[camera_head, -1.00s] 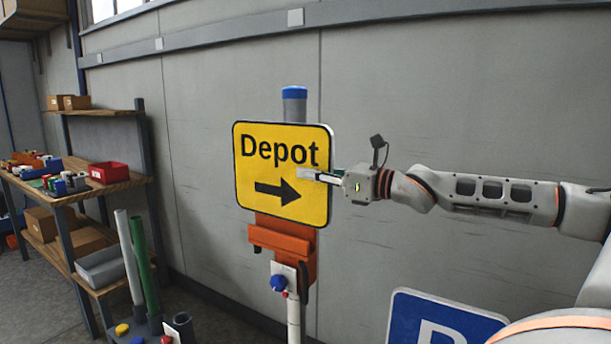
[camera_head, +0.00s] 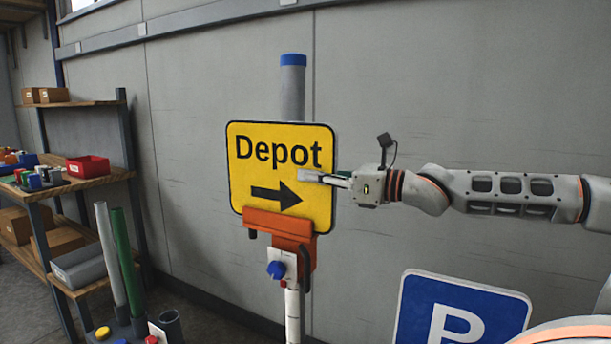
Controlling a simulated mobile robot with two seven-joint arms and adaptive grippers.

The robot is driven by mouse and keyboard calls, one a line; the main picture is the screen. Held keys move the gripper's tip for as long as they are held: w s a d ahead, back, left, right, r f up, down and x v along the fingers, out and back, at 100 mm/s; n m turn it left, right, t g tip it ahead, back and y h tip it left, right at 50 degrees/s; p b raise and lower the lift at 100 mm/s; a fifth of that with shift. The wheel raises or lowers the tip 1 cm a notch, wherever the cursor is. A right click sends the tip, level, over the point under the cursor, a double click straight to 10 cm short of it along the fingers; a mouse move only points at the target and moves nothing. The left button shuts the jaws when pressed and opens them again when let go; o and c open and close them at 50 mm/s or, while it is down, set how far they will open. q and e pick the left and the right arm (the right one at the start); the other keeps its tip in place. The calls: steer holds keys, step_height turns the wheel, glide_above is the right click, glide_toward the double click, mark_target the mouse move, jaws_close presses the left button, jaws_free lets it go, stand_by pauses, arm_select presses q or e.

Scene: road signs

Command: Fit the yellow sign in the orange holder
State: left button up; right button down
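The yellow sign (camera_head: 262,178), marked "Depot" with a black arrow, stands upright in front of a grey post with a blue cap. The orange holder (camera_head: 282,223) is on that post. The middle of the sign's lower edge is hidden behind the holder's front lip, so its seating depth cannot be seen. My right gripper (camera_head: 325,178) comes from the right and is shut on the sign's right edge, with one finger flat on the front face and the other hidden behind. My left gripper is not in view.
A blue "P" sign (camera_head: 458,312) stands low at the right. A blue knob (camera_head: 276,269) sits on the post below the holder. Shelves (camera_head: 88,182) with boxes and a red bin (camera_head: 88,166) stand at the left. A grey wall is behind.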

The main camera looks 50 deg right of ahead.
steer(key=shift+s+r, duration=0.1)
steer(key=shift+s, duration=0.1)
stand_by(0.8)
steer(key=shift+f, duration=0.35)
steer(key=c, duration=2.2)
jaws_free()
steer(key=v, duration=1.2)
